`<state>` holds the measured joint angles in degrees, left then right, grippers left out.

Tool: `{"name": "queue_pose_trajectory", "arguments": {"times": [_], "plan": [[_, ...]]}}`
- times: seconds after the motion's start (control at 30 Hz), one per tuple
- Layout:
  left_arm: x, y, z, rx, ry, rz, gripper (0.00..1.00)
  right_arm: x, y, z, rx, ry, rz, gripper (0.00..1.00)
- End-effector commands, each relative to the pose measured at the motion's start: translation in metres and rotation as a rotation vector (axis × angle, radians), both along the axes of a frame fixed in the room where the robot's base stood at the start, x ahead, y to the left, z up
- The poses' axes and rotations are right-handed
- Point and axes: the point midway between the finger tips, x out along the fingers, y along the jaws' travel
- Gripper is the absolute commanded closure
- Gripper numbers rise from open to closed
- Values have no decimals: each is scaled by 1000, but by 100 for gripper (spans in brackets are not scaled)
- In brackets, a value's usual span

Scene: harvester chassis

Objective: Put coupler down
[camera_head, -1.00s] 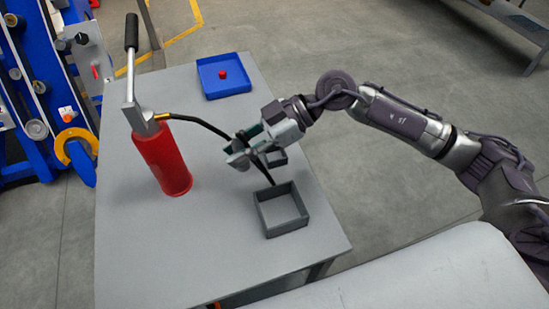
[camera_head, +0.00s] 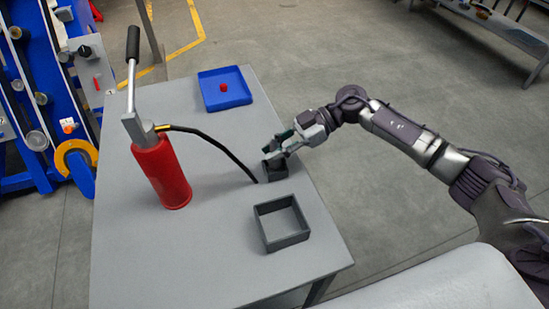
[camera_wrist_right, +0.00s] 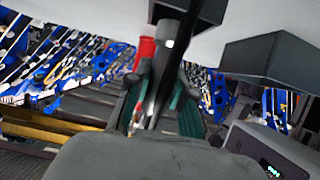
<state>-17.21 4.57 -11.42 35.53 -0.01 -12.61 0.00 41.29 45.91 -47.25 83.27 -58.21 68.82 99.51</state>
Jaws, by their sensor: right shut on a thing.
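My right gripper (camera_head: 283,147) is just above a small dark box (camera_head: 275,171) near the right edge of the grey table. In the wrist view a black, tube-like piece (camera_wrist_right: 172,62) runs between its fingers, and the gripper is shut on it. I take this to be the coupler at the hose end; its shape is mostly hidden by the fingers and box. The black hose (camera_head: 222,146) arcs from the red pump (camera_head: 162,172) down to the table just left of the small box. I cannot tell whether the coupler touches the box. My left gripper is out of view.
A larger open grey box (camera_head: 282,242) stands nearer on the grey table (camera_head: 187,250). A blue tray (camera_head: 224,104) with a red knob-like piece (camera_head: 223,88) is at the far end. The table's front left is clear. A blue rack is beyond its left side.

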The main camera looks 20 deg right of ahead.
Motion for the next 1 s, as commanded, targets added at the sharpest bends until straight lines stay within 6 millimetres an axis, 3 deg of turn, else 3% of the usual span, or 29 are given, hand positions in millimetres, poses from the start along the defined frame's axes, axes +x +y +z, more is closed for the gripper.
{"name": "queue_pose_trajectory", "arguments": {"times": [0.2, 0.5, 0.53, 0.67, 1.0], "plan": [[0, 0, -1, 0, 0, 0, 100, -1, 1, -31, 0, 3, -1, 100], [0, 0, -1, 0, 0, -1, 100, 0, 0, -33, -2, 1, -2, 100], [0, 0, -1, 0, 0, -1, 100, -1, 0, -34, -2, 1, -2, 77], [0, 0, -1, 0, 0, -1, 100, -1, 0, -33, -2, 1, -2, 55], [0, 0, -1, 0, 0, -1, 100, -1, 0, -31, -2, 0, -1, 53]]}}
